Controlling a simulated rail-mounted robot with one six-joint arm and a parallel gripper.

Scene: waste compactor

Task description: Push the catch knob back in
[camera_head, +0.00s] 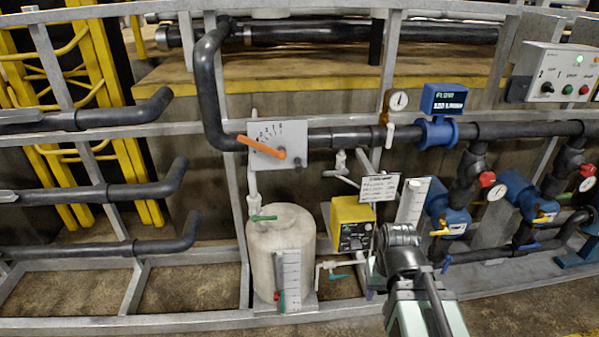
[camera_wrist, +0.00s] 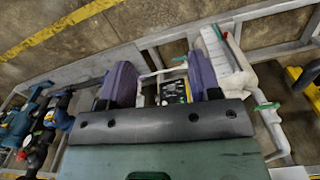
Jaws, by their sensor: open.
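A light plate (camera_head: 263,132) with a printed scale carries an orange lever (camera_head: 262,147), which slopes down to the right. A small dark knob (camera_head: 298,165) sits at the plate's lower right; it may be the catch knob, and I cannot tell how far it stands out. My gripper (camera_wrist: 160,82) is open, with purple fingers apart and nothing held between them. In the head view my arm's end is low, right of and below the plate, and hides the fingertips. The plate, lever and knob are not clear in the wrist view.
A yellow control box (camera_head: 351,222) stands just beyond my gripper and appears between the fingers in the wrist view (camera_wrist: 172,91). A white tank (camera_head: 281,250) stands left of it. Dark pipes, blue valves (camera_head: 449,212) and a gauge (camera_head: 398,100) surround the area.

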